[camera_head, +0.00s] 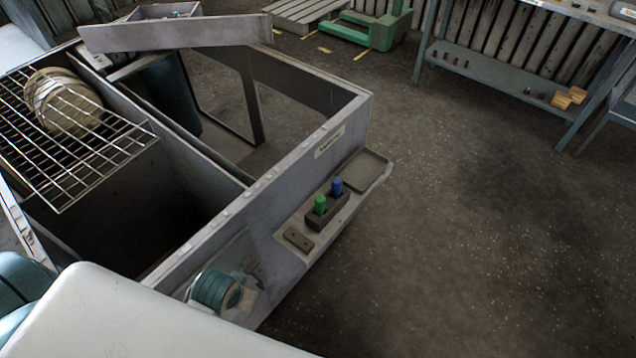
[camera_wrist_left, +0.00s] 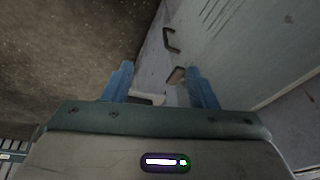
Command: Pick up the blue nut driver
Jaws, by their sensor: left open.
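The blue nut driver (camera_head: 337,187) stands upright in a dark holder block (camera_head: 327,212) on a small ledge outside the grey housing, in the head view. A green-handled driver (camera_head: 320,205) stands beside it in the same block, nearer to me. In the left wrist view my left gripper (camera_wrist_left: 160,85) is open, its two blue fingers apart with nothing seen between them. That view shows floor and a grey panel, and I cannot make out the nut driver there. My left gripper does not show in the head view, so its distance to the driver cannot be told. My right gripper is not seen.
The ledge (camera_head: 290,222) also has a shallow empty tray (camera_head: 363,168). The grey housing wall (camera_head: 290,180) rises along the ledge. A teal spool (camera_head: 215,290) sits at its near end. A wire rack (camera_head: 75,135) lies over the housing at left. The floor to the right is clear.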

